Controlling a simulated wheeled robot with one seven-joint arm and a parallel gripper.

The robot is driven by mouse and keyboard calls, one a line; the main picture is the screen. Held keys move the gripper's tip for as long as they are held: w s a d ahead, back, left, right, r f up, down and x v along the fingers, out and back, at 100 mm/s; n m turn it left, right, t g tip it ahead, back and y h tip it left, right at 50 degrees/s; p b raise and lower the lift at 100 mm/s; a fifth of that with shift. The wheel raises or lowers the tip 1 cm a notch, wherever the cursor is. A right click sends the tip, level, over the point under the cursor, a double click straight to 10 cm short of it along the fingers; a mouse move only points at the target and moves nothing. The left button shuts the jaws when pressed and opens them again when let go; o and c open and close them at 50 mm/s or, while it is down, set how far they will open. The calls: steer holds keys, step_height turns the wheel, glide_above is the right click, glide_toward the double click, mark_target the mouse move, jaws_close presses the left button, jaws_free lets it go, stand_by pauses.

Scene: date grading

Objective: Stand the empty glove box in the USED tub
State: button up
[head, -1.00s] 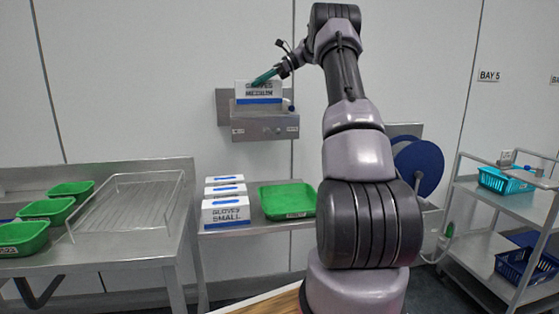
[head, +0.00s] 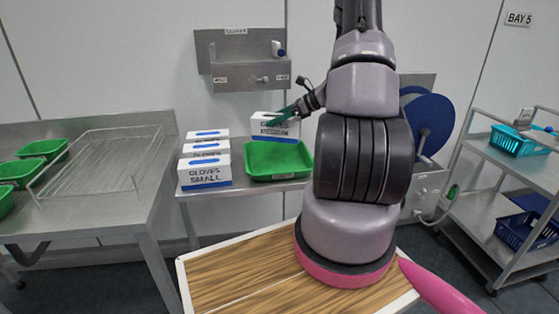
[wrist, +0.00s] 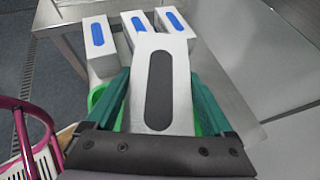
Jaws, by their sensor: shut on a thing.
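My gripper (head: 283,115) is shut on a white glove box (head: 275,127) marked GLOVES MEDIUM. In the wrist view the box (wrist: 140,60) sits upright between my green fingers (wrist: 158,85), and its top slot is dark, with no blue showing. In the wrist view the tub (wrist: 97,97) is mostly hidden under the box and fingers.
Several white glove boxes with blue slots, the front one marked SMALL (head: 206,172), stand left of the tub. The wall dispenser (head: 242,62) above is empty of boxes. A wire rack (head: 100,160) and green tubs (head: 42,149) are at left, a trolley (head: 510,165) at right.

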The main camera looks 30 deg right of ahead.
steer(key=f, duration=1)
steer(key=shift+s+f, duration=0.2)
steer(key=shift+f, duration=0.1)
steer(key=o, duration=1.1)
